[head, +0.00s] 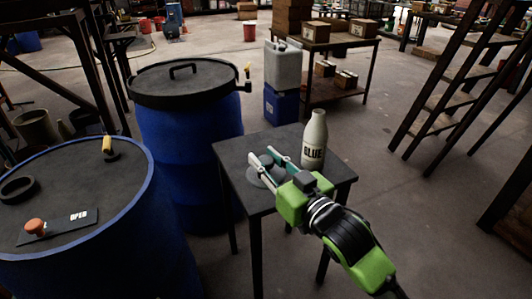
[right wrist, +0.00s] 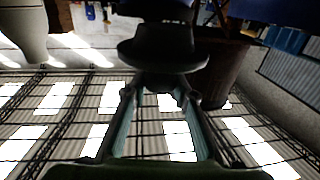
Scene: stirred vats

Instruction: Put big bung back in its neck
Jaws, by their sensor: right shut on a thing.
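The big bung (head: 262,180) is a grey piece with a wide round flange and a narrower knob. It is at the small dark table, at the left part of its top. My right gripper (head: 262,158) is shut on it. In the right wrist view the bung (right wrist: 165,48) shows dark between the fingertips (right wrist: 160,88), its flange beyond them. Whether it touches the tabletop I cannot tell. A black raised ring (head: 18,189), which looks like an open neck, is on the left blue vat (head: 95,195). My left gripper is not in view.
A white bottle marked GLUE (head: 314,142) stands on the small table (head: 237,153), right of the gripper. The left vat also bears an orange knob (head: 35,226), an OPEN label (head: 78,217) and a yellow-handled fitting (head: 108,146). A second, lidded blue vat (head: 190,140) stands behind.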

